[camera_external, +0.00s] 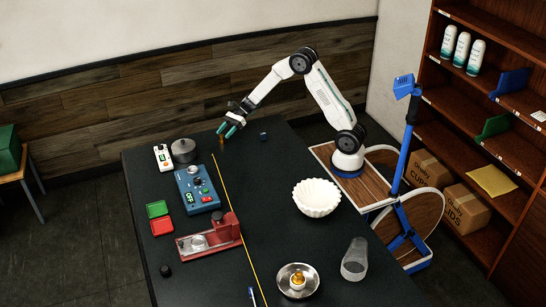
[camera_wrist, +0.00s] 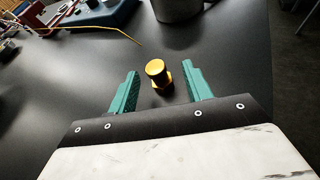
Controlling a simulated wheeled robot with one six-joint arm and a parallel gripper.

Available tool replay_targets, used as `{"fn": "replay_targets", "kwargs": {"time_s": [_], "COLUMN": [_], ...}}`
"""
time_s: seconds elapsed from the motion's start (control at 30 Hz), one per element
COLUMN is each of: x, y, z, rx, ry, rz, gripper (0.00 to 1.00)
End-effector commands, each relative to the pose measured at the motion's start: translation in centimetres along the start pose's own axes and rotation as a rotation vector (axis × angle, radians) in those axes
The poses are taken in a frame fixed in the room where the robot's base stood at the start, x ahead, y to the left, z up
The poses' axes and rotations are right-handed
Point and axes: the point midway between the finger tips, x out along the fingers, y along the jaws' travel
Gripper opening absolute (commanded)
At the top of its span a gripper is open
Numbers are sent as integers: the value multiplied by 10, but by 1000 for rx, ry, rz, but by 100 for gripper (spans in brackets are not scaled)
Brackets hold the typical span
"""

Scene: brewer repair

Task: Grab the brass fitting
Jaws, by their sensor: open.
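The fitting lies between the fingers' lines, just ahead of the tips, and no contact shows. In the external view my gripper (camera_external: 230,130) is low over the far end of the table, with the small fitting (camera_external: 221,139) below and beside the fingers.
A dark grey round pot (camera_external: 183,151) and a white meter (camera_external: 162,157) stand left of my gripper. A blue device (camera_external: 197,188) and a yellow cord (camera_external: 232,208) lie nearer. A small dark blue object (camera_external: 263,137) is to the right. A white fluted bowl (camera_external: 316,197) stands farther right.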

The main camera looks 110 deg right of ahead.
Motion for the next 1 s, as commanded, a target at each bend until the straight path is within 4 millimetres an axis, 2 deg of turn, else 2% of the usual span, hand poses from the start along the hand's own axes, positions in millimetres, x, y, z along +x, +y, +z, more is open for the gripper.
{"fn": "replay_targets", "kwargs": {"time_s": [0.4,0.63,0.8,1.0], "x": [51,52,52,52], "y": [5,4,4,4], "z": [-2,-2,-2,-2], "rx": [-2,-3,-3,-3], "ry": [2,1,2,1], "rz": [2,0,1,1], "gripper": [50,50,2,0]}}
